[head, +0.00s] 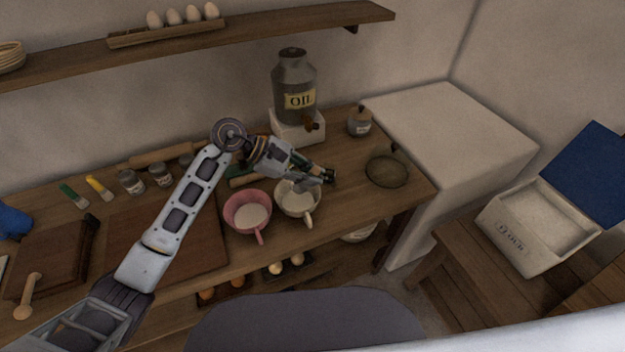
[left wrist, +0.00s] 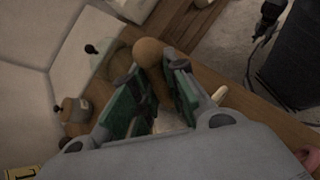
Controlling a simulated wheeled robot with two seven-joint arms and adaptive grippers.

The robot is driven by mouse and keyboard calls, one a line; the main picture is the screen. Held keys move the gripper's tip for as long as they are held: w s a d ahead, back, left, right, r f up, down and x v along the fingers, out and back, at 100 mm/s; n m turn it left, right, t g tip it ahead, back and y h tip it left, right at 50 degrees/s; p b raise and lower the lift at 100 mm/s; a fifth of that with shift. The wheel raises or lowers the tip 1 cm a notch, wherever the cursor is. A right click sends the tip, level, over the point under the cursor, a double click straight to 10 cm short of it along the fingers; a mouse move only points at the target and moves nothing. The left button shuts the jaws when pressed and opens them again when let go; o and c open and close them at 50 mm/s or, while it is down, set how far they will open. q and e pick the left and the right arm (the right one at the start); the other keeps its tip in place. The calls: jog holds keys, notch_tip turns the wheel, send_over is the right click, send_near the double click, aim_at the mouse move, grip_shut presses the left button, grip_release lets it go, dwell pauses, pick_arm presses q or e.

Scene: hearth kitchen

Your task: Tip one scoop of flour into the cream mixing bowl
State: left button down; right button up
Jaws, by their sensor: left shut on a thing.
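The cream mixing bowl (head: 290,209) stands on the wooden table, with pale contents inside. My left gripper (head: 322,176) is over its far right side and partly covers it. In the left wrist view its green-padded fingers (left wrist: 158,88) are shut on a wooden thing with a rounded end (left wrist: 149,52), which looks like the scoop. Its bowl end and any flour in it cannot be made out. The white flour bin (head: 507,236) stands open at the right, with pale flour inside. A dark jointed shape (left wrist: 264,32), seemingly my right gripper, shows in the left wrist view; its jaws are unclear.
A pink bowl (head: 244,222) with white contents stands close to the left of the cream bowl. Behind are an oil can (head: 294,82) on a white block and a small jar (head: 359,123). A round greenish dish (head: 386,172) lies to the right. Jars and boards fill the left.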

pick_arm(q)
jog(key=shift+w+a+r+n+g+h+b, duration=0.1)
jog(key=shift+w+a+n+g+h+b, duration=0.3)
jog(key=shift+w+g+h+b, duration=0.45)
jog(key=shift+s+a+r+b, duration=0.1)
jog(key=shift+s+b, duration=0.1)
jog(key=shift+b, duration=0.25)
jog(key=shift+r+h, duration=0.1)
jog(key=shift+h, duration=0.15)
pick_arm(e)
jog(key=shift+w+d+f, duration=0.25)
jog(key=shift+d+f, duration=0.15)
jog(key=shift+f, duration=0.4)
jog(key=shift+w+d+f, duration=0.2)
jog(key=shift+d+f, duration=0.2)
jog(key=shift+f, duration=0.4)
jog(key=shift+s, duration=0.15)
pick_arm(q)
jog(key=shift+a+r+t, duration=0.1)
jog(key=shift+t, duration=0.15)
pick_arm(e)
jog(key=shift+f, duration=0.1)
